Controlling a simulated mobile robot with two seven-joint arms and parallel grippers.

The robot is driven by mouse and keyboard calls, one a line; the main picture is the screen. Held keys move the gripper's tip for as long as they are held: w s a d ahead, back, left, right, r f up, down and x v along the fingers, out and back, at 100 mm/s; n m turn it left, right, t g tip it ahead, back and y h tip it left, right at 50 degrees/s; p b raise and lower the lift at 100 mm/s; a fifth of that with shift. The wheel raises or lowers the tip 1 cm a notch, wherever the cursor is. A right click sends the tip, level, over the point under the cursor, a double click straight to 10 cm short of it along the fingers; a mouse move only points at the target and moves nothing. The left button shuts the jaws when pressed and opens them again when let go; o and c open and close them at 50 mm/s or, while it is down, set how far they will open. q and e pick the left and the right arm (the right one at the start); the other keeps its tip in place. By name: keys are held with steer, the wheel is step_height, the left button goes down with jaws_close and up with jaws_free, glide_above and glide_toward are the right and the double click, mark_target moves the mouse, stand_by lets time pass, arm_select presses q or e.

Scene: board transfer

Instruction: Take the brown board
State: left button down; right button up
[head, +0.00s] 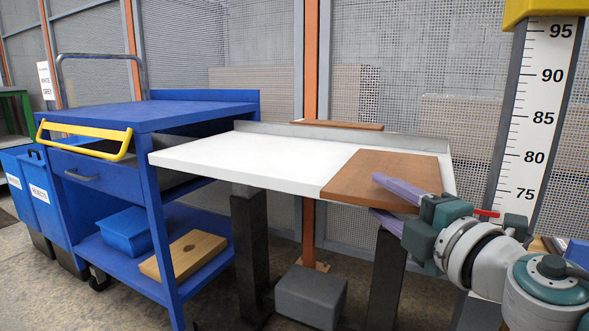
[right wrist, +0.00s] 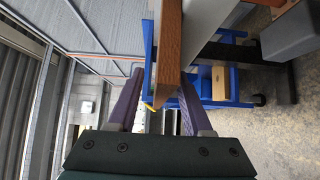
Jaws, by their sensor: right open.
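The brown board (head: 378,174) lies flat on the right end of the white table (head: 240,159), with its near right corner by the gripper. My right gripper (head: 377,197) is open. One purple finger is above the board's edge and the other is lower, below the level of the tabletop. In the right wrist view the board (right wrist: 168,45) shows edge-on, in line with the gap between the fingers (right wrist: 160,80). I cannot tell whether either finger touches it. My left gripper is not in view.
A blue cart (head: 158,115) with a yellow handle (head: 84,141) stands left of the table. Its lower shelf holds a blue bin (head: 124,232) and a wooden block (head: 184,255). Another brown board (head: 336,124) shows behind the table's back lip. A height scale (head: 537,115) stands at the right.

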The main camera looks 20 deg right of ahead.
jaws_close()
stand_by(0.3)
steer(key=shift+r, duration=0.1)
stand_by(1.0)
